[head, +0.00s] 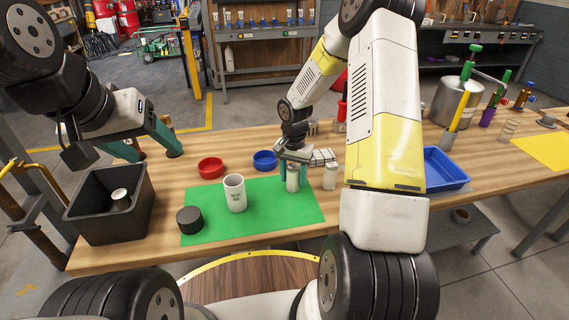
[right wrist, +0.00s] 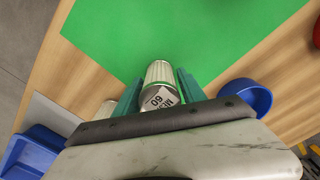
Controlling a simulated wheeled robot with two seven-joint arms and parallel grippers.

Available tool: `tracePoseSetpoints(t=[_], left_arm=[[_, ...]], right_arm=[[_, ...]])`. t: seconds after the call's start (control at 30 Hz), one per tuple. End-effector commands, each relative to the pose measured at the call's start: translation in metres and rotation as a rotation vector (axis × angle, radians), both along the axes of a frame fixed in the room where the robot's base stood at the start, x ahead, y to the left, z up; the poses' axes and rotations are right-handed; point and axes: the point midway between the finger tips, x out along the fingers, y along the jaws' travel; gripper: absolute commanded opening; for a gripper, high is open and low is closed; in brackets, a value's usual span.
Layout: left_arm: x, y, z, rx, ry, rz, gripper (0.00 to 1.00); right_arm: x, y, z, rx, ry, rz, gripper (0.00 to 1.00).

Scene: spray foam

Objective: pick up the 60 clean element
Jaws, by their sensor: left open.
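The 60 element (head: 293,178) is a small pale cylinder standing near the far right part of the green mat (head: 270,218). In the right wrist view the element (right wrist: 160,78) has a ribbed white side and a grey end marked 60; the rest of the label is partly covered. My right gripper (head: 295,180) is lowered around it, one teal finger on each side, with slim gaps that look open. A second pale cylinder (head: 330,177) stands just right of it. My left gripper (head: 152,147) is open and empty above the table's left end, near the black bin (head: 100,222).
A white labelled cup (head: 235,194) and a black round piece (head: 189,220) stand on the mat's left. A red dish (head: 211,168) and a blue dish (head: 264,160) lie behind. A white cylinder (head: 120,198) is in the bin. A blue tray (head: 443,170) is right.

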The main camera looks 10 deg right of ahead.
Motion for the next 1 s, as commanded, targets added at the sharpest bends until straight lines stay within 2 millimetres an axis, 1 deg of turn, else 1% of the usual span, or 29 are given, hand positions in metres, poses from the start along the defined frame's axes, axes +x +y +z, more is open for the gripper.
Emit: tracePoseSetpoints(t=[0.03, 0.17, 0.2, 0.23, 0.57, 0.73, 0.87, 1.0], left_arm=[[0.000, 0.000, 0.000, 0.000, 0.000, 0.000, 0.65], [0.000, 0.000, 0.000, 0.000, 0.000, 0.000, 0.65], [0.000, 0.000, 0.000, 0.000, 0.000, 0.000, 0.65], [0.000, 0.000, 0.000, 0.000, 0.000, 0.000, 0.65], [0.000, 0.000, 0.000, 0.000, 0.000, 0.000, 0.65], [0.000, 0.000, 0.000, 0.000, 0.000, 0.000, 0.65], [0.000, 0.000, 0.000, 0.000, 0.000, 0.000, 0.65], [0.000, 0.000, 0.000, 0.000, 0.000, 0.000, 0.65]], right_arm=[[0.000, 0.000, 0.000, 0.000, 0.000, 0.000, 0.36], [0.000, 0.000, 0.000, 0.000, 0.000, 0.000, 0.11], [0.000, 0.000, 0.000, 0.000, 0.000, 0.000, 0.03], [0.000, 0.000, 0.000, 0.000, 0.000, 0.000, 0.00], [0.000, 0.000, 0.004, 0.000, -0.002, 0.000, 0.00], [0.001, 0.000, 0.018, -0.001, -0.003, 0.000, 0.00], [0.001, 0.000, 0.037, -0.001, -0.004, 0.000, 0.00], [-0.027, 0.012, 0.039, -0.002, 0.001, 0.005, 0.00]])
